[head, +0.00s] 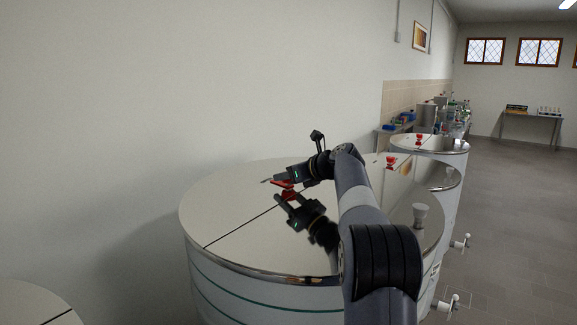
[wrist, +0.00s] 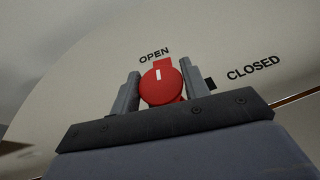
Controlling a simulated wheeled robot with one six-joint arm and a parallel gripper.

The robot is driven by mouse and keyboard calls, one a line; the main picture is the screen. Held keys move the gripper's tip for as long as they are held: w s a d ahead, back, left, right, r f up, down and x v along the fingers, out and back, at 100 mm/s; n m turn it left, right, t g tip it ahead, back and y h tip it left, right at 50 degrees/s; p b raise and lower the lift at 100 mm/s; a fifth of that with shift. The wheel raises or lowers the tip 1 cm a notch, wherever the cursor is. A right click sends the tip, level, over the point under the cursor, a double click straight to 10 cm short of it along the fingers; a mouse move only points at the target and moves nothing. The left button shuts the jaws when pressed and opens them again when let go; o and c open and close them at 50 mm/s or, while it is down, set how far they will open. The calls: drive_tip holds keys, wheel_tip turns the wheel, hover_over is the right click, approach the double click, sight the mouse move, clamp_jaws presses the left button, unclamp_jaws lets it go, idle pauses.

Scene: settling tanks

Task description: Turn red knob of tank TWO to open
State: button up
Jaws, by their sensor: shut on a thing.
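My gripper (head: 284,186) is at a red knob (head: 288,184) on the pale lid of the large round tank (head: 240,220) in the head view. In the wrist view my gripper (wrist: 160,92) is shut on the red knob (wrist: 160,88), with one finger on each side. A short white mark shows on the knob's top, and its red tab points up beside the black word OPEN (wrist: 154,55). The word CLOSED (wrist: 253,68) stands to the right, beyond a small black square. No tank number is readable.
More round tanks with red knobs (head: 390,161) (head: 419,139) stand behind to the right. Another lid (head: 35,305) shows at bottom left. A wall runs along the left. A bench with bottles stands at the back. The tiled floor (head: 520,230) at right is clear.

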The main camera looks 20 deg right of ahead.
drive_tip(key=shift+n+g+y, duration=0.4)
drive_tip(key=shift+n+y, duration=0.4)
drive_tip(key=shift+y, duration=0.1)
drive_tip(key=o, duration=0.9)
drive_tip(key=shift+d, duration=0.1)
drive_tip(key=b+v, duration=0.2)
drive_tip(key=v, duration=0.8)
drive_tip(key=shift+s+d+r, duration=0.15)
drive_tip(key=shift+s+r, duration=0.05)
drive_tip(key=shift+s, duration=0.05)
